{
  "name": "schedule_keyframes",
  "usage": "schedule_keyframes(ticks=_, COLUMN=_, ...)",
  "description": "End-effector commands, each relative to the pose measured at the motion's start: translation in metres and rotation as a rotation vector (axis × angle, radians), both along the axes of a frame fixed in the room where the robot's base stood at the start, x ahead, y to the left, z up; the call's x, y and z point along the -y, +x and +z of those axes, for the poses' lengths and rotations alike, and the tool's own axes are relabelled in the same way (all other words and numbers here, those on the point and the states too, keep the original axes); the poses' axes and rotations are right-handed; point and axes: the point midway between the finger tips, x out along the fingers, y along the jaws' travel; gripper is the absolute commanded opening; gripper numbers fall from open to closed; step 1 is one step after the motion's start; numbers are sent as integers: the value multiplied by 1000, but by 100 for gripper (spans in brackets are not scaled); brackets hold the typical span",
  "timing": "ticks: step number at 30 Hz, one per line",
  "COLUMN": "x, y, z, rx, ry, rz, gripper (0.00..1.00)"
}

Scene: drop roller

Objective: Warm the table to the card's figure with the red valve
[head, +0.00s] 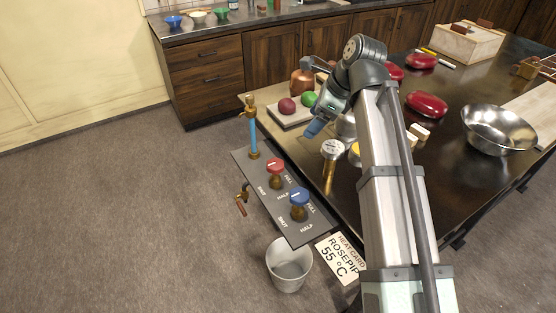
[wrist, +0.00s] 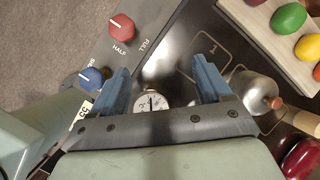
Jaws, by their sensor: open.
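The red valve (head: 275,167) sits on a dark panel (head: 243,160) at the table's left edge, marked HALF and FULL. It also shows in the wrist view (wrist: 121,27), ahead and left of my gripper. A blue valve (head: 299,197) is beside it, nearer me. A round dial gauge (head: 333,150) on a brass post stands right of the panel. The heat card (head: 341,258) reads ROSEPIP 55 °C. My gripper (wrist: 160,85) is open and empty above the table, touching neither valve. The gauge face (wrist: 151,101) shows between the fingers; its reading is too small to tell.
A blue-filled glass tube (head: 253,136) stands at the panel's far end. A metal bucket (head: 289,266) is below a spout (head: 241,202). A board (head: 283,119) with colored balls, a steel bowl (head: 498,129) and red oval things (head: 427,105) occupy the table. Open floor lies left.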

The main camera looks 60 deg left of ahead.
Motion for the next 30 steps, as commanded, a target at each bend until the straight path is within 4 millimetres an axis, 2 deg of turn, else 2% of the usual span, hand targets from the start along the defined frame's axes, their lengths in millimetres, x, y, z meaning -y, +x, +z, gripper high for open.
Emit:
schedule_keyframes(ticks=1, x=4, y=-19, z=2, rx=-22, ry=-32, rz=4, gripper=77)
schedule_keyframes(ticks=3, x=9, y=-37, z=4, rx=-46, ry=-71, rz=3, gripper=77)
schedule_keyframes(ticks=6, x=13, y=-52, z=6, rx=-66, ry=-108, rz=1, gripper=77)
schedule_keyframes(ticks=10, x=14, y=-59, z=3, rx=-75, ry=-124, rz=0, gripper=77)
schedule_keyframes(ticks=14, x=11, y=-62, z=-9, rx=-75, ry=-124, rz=0, gripper=77)
schedule_keyframes(ticks=30, x=-13, y=-86, z=-90, rx=-75, ry=-122, rz=0, gripper=77)
